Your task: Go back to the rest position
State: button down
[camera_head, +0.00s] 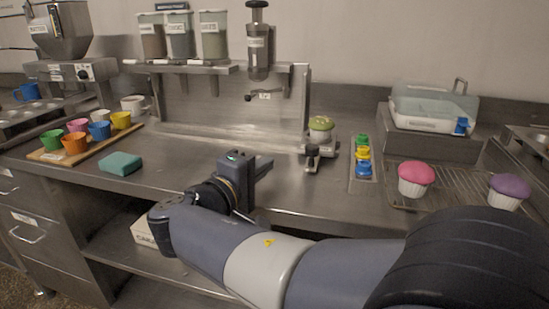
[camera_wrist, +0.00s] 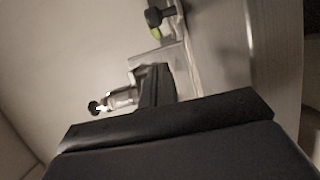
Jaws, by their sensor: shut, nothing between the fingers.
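My arm reaches from the lower right of the head view to the middle of the steel counter (camera_head: 165,178). My gripper (camera_head: 264,166) hangs over the counter's front part, in front of the dispenser stand. It is shut, with nothing held. In the wrist view, the dark gripper body (camera_wrist: 160,130) fills the lower part, and the picture is tilted.
A teal sponge (camera_head: 121,163) and a board with several coloured cups (camera_head: 74,143) lie to the left. Pink (camera_head: 416,178) and purple (camera_head: 508,190) cupcakes stand on a wire rack to the right. A steel press (camera_head: 257,45) rises behind my gripper.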

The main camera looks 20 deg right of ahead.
jog(key=shift+v, duration=2.15)
